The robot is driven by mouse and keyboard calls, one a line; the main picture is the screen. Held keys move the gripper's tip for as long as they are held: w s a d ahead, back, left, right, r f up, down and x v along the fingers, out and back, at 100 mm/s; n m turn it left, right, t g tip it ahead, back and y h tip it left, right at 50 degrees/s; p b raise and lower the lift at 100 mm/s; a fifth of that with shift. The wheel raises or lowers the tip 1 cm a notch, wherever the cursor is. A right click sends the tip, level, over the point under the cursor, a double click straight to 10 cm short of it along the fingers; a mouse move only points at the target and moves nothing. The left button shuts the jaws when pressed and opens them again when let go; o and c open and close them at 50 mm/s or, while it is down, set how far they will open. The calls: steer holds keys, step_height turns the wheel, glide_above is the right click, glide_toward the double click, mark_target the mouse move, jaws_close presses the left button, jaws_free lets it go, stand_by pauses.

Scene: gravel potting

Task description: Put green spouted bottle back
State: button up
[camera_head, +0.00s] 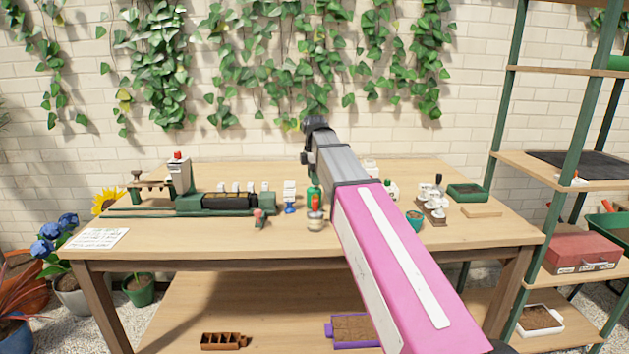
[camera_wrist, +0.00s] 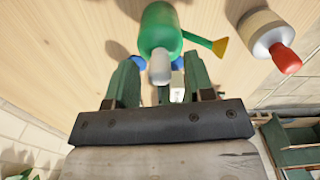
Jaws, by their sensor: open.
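The green spouted bottle (camera_wrist: 160,28) shows in the wrist view, with a grey top (camera_wrist: 160,68) and a yellow-tipped spout pointing right. In the head view the bottle (camera_head: 314,190) stands upright on the workbench, beside my arm. My gripper (camera_wrist: 160,60) is open, with green fingers spread on both sides of the grey top. The bottle's body lies just beyond the fingertips, and no finger clearly touches it. In the head view the fingers are hidden behind my arm.
A cream jar with a red tip (camera_head: 314,216) stands close in front of the bottle; the wrist view shows it too (camera_wrist: 266,35). A blue stamp-like item (camera_head: 290,207) and a green machine (camera_head: 230,202) are left. The workbench (camera_head: 190,240) front is mostly clear.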

step_height(320, 180, up, 10)
steer(key=shift+f, duration=0.1)
steer(key=shift+r, duration=0.55)
